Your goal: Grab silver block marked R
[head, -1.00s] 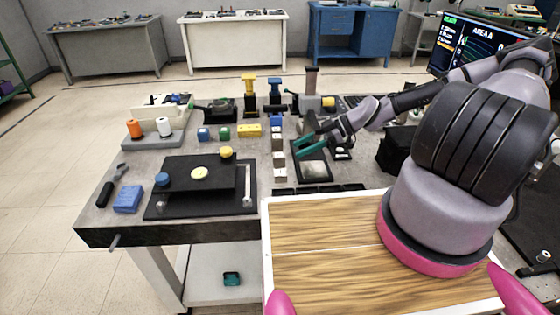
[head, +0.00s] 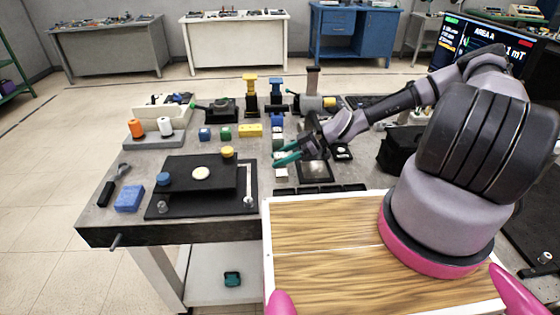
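A column of small silver-grey blocks stands on the grey workbench, left of a dark square tray (head: 315,172). The nearest silver block (head: 281,174) shows below my gripper. Others are partly covered by the teal fingers. The blocks are too small for me to read any letter, so I cannot tell which one is marked R. My gripper (head: 284,155) has teal fingers that reach left over the column, at the middle blocks. The fingers look apart, with a gap between them. Whether they touch a block I cannot tell.
A black platform (head: 205,188) with knobs lies to the left. Dark slots (head: 315,189) line the front edge. Yellow and blue posts stand behind.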

